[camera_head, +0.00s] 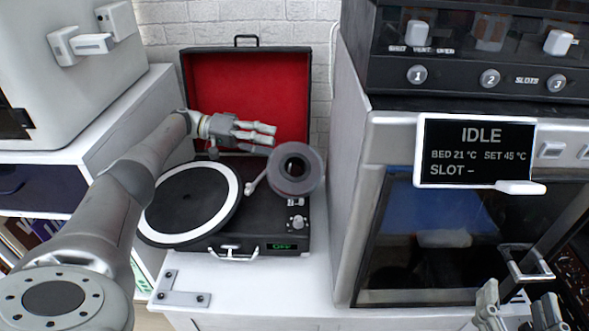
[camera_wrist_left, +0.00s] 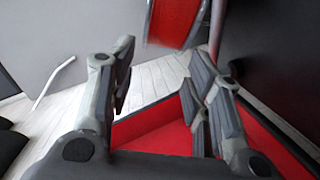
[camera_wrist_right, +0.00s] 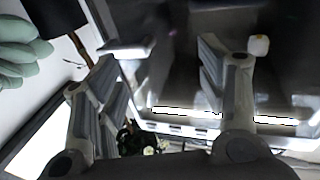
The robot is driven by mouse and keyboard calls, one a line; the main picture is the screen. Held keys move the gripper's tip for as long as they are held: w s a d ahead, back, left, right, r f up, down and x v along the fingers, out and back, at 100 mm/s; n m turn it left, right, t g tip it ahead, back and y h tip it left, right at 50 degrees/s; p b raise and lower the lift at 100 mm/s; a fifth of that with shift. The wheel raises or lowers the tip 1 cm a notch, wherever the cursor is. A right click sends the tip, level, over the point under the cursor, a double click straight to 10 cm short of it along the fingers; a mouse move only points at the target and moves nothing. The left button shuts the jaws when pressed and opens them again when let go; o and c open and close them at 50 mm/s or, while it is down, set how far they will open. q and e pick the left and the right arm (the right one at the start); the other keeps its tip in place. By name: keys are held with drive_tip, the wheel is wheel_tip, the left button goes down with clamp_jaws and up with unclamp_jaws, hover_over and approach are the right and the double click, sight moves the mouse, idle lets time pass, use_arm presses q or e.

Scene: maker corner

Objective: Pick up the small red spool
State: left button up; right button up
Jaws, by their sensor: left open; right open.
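My right gripper (camera_head: 518,308) is at the lower right, before the oven-like machine. In the right wrist view its fingers (camera_wrist_right: 155,85) are open and empty.
The record player (camera_head: 265,225) stands on a white cabinet top (camera_head: 285,285) with some free room in front. The machine with the IDLE display (camera_head: 475,150) and a door handle stands right. A unit with numbered slots (camera_head: 455,75) sits above it. A white box-like machine (camera_head: 65,80) stands left.

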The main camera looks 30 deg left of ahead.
sight(294, 146)
use_arm(q)
drive_tip(key=x, duration=0.2)
drive_tip(key=shift+w+d+f, duration=0.15)
drive_tip(key=shift+d, duration=0.15)
drive_tip(key=shift+w+d, duration=0.1)
drive_tip(key=shift+d, duration=0.1)
drive_tip(key=b+x, duration=0.1)
drive_tip(key=x, duration=0.2)
drive_tip(key=shift+w+d+f, duration=0.15)
drive_tip(key=shift+w+d, duration=0.05)
drive_tip(key=shift+d, duration=0.1)
drive_tip(key=shift+w+d, duration=0.25)
drive_tip(key=shift+d, duration=0.15)
clamp_jaws()
use_arm(e)
drive_tip(key=r+t, duration=0.2)
drive_tip(key=r, duration=0.1)
drive_tip(key=s+r+t+y, duration=0.1)
drive_tip(key=r, duration=0.1)
drive_tip(key=shift+a, duration=0.25)
